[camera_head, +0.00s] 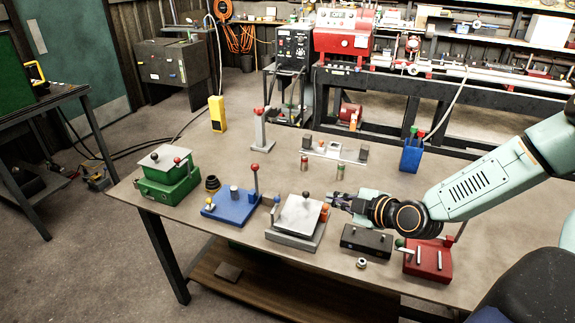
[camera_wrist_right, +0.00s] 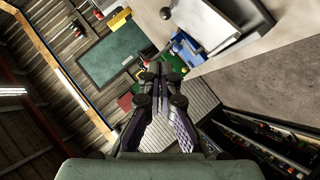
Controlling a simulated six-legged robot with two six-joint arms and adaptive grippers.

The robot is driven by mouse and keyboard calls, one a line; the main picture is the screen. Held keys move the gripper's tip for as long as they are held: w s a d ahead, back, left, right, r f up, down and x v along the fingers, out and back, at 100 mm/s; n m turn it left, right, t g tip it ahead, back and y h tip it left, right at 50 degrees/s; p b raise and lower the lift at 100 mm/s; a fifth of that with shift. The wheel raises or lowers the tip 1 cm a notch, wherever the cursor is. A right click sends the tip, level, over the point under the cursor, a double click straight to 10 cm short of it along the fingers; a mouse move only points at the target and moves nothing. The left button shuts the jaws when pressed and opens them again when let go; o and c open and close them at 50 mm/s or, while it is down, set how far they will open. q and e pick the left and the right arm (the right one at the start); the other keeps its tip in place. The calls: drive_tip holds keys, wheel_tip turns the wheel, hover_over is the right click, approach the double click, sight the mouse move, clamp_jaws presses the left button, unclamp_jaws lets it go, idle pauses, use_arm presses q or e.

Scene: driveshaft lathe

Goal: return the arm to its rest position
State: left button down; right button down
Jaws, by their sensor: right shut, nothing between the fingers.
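My right arm comes in from the right in the head view. Its gripper (camera_head: 345,203) is beside the right edge of a grey fixture (camera_head: 298,217) with a tilted plate and a dark knob. The gripper is shut and empty. In the right wrist view the fingers (camera_wrist_right: 158,75) meet at their tips with nothing between them. Whether the gripper touches the grey fixture cannot be told. My left gripper is not in view.
A black block (camera_head: 366,243) and a red fixture (camera_head: 428,260) stand near the arm. A blue fixture (camera_head: 230,204) and green box (camera_head: 167,184) stand left. A blue cup (camera_head: 411,157) holds tools. A red lathe (camera_head: 345,35) stands behind.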

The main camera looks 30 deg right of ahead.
drive_tip(key=s+a+f+m+g+b, duration=0.55)
drive_tip(key=s+a+f+m, duration=0.55)
drive_tip(key=f+m, duration=0.35)
drive_tip(key=s+a+f+g+h+b, duration=0.1)
drive_tip(key=s+a+f+g+b, duration=0.1)
drive_tip(key=s+f, duration=0.5)
drive_tip(key=s+a+f+g+h+b, duration=0.1)
drive_tip(key=s+f+g+b, duration=0.4)
drive_tip(key=s, duration=0.9)
wheel_tip(320, 180, down, 2)
drive_tip(key=shift+a+f+n, duration=0.2)
drive_tip(key=shift+a+n, duration=0.25)
drive_tip(key=shift+a, duration=0.4)
drive_tip(key=shift+g, duration=0.25)
drive_tip(key=shift+s, duration=0.1)
